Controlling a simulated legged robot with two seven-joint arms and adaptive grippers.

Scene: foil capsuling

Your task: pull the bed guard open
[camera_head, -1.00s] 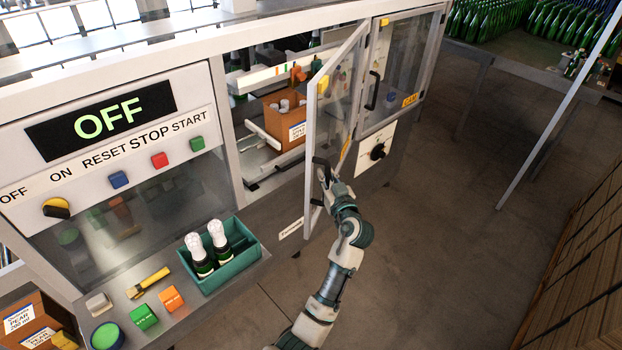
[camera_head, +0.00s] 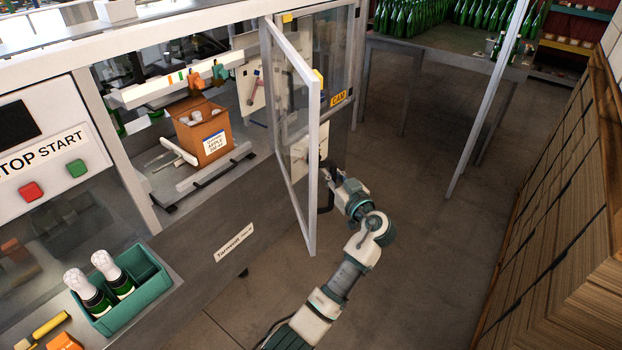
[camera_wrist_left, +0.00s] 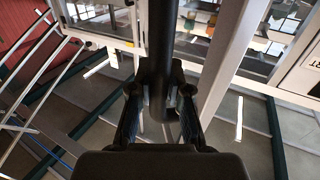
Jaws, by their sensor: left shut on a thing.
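The bed guard (camera_head: 311,150) is a clear panel in a pale frame, hinged at the machine and swung outward, standing open at a wide angle. My left gripper (camera_head: 328,178) is at its outer side, partly hidden by the frame's edge. In the left wrist view, the gripper (camera_wrist_left: 160,95) is shut on the guard's dark bar handle (camera_wrist_left: 162,45), which runs between the two fingers. The pale frame post (camera_wrist_left: 232,55) stands just right of the handle. My right gripper is not in view.
Inside the opening, a cardboard box (camera_head: 203,136) of capsules sits on the machine bed. A green tray (camera_head: 143,305) with two bottles stands on the ledge at lower left. A wooden stack (camera_head: 560,190) lines the right. The floor (camera_head: 410,200) between is clear.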

